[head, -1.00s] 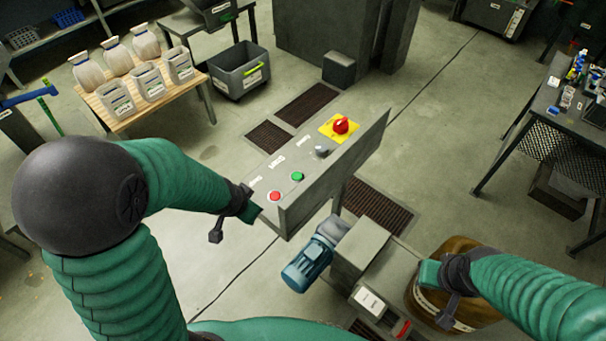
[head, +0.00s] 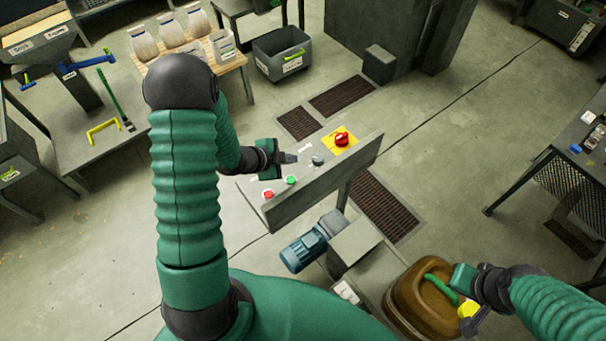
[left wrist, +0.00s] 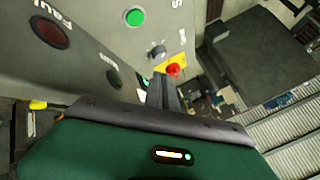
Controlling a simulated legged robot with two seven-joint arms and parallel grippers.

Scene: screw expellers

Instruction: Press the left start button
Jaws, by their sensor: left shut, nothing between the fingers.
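The grey control panel (head: 322,184) carries a red button (head: 268,194), a green button (head: 291,180), a grey knob (head: 317,160) and a red switch (head: 341,140) on a yellow plate. Contact cannot be told. In the left wrist view its closed fingers (left wrist: 164,94) point toward the red switch (left wrist: 173,69).
The brown container (head: 405,298) with a green handle stands at lower right. A blue motor (head: 303,250) sits below the panel. A table with white sacks (head: 143,41) and a grey bin (head: 283,50) are behind. Open floor lies left of the panel.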

